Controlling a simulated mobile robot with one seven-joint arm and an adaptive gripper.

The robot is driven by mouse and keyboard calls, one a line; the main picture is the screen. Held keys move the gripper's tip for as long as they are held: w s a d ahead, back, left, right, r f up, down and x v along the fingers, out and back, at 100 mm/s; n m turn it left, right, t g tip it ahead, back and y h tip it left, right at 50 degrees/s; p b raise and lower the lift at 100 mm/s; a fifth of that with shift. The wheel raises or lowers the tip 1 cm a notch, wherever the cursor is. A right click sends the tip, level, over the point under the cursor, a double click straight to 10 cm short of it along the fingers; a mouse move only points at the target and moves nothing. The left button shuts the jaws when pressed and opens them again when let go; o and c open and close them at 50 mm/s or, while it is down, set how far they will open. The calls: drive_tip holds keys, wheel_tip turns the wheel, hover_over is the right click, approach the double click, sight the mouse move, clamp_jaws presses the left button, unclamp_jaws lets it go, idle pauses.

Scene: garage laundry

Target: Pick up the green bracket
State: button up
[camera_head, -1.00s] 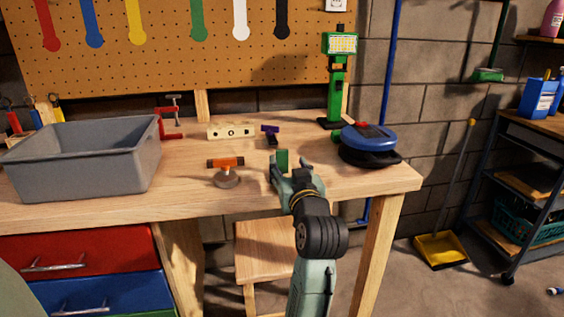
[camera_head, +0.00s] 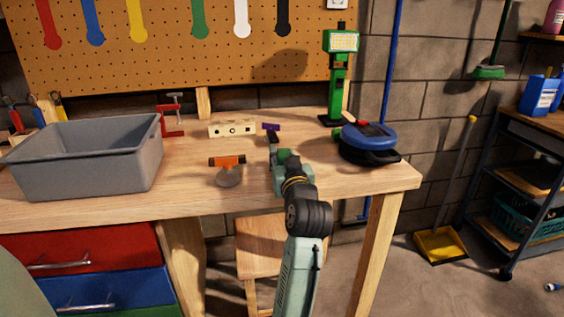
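A small green piece (camera_head: 282,155), which looks like the green bracket, shows just at the far end of my gripper (camera_head: 278,160) over the right half of the workbench. My gripper and wrist cover most of it, so its shape is hidden. I cannot tell whether the fingers touch it or are around it. The fingers point away toward the pegboard and their gap is not clear from here.
The wooden workbench (camera_head: 200,200) holds a grey bin (camera_head: 85,160), an orange-topped tool (camera_head: 228,168), a pale block with holes (camera_head: 232,128), a purple-ended item (camera_head: 271,127), a red clamp (camera_head: 172,118), a green work lamp (camera_head: 340,85) and a blue round case (camera_head: 368,138).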

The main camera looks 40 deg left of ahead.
clamp_jaws()
idle(0.3)
